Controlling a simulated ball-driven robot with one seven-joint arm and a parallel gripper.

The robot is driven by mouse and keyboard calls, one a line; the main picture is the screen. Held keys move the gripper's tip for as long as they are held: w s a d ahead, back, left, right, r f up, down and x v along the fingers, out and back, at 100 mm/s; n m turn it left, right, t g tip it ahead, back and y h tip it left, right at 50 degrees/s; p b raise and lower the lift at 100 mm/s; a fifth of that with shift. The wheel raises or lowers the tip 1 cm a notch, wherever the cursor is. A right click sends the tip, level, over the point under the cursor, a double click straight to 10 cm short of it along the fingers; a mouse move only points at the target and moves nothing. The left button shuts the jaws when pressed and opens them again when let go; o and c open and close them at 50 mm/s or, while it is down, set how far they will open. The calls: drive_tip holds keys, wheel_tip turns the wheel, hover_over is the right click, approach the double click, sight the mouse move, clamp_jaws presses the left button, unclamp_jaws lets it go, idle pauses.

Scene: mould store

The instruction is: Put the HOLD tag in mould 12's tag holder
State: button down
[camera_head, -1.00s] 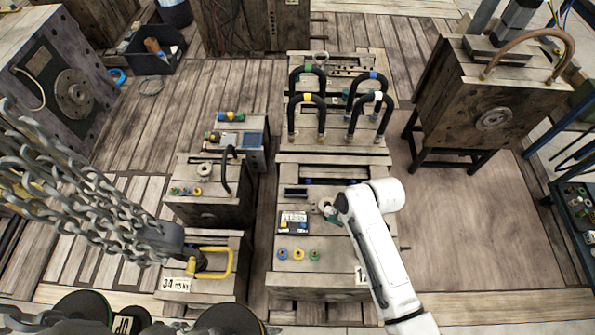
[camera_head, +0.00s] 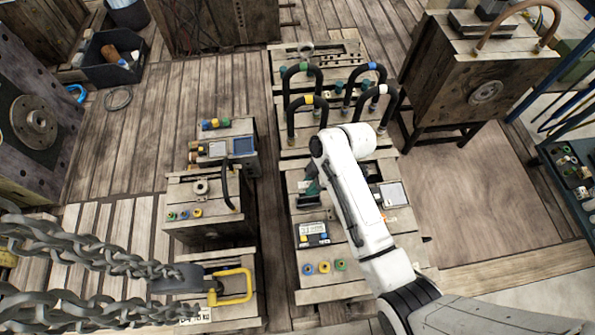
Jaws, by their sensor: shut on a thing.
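My gripper (camera_head: 314,188) is at the end of my white arm, low over the middle wooden mould (camera_head: 345,262). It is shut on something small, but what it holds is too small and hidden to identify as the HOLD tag. The jaws are close to a dark slotted piece (camera_head: 308,201) on the mould's top; I cannot tell whether they touch. A white-and-dark label plate (camera_head: 312,234) lies in front of that piece. My arm covers part of the mould's top. I cannot read a number 12 or make out the tag holder for certain.
Tall black hose loops (camera_head: 303,105) stand just behind my gripper. Lower moulds (camera_head: 205,205) stand left across a narrow gap. Chains with a yellow shackle (camera_head: 236,287) hang at front left. A wooden block on a stand (camera_head: 470,75) is at right, with bare floor before it.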

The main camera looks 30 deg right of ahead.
drive_tip(key=shift+w+f+b, duration=0.1)
drive_tip(key=shift+f+b, duration=0.65)
drive_tip(key=shift+f, duration=0.05)
wheel_tip(320, 180, down, 3)
drive_tip(key=b, duration=0.3)
drive_tip(key=shift+f, duration=0.15)
drive_tip(key=shift+f, duration=0.55)
idle(1.2)
drive_tip(key=shift+f+b, duration=0.35)
drive_tip(key=shift+b, duration=0.05)
drive_tip(key=shift+f+b, duration=0.35)
drive_tip(key=shift+f, duration=0.2)
idle(0.7)
drive_tip(key=c, duration=0.8)
unclamp_jaws()
drive_tip(key=shift+c, duration=0.2)
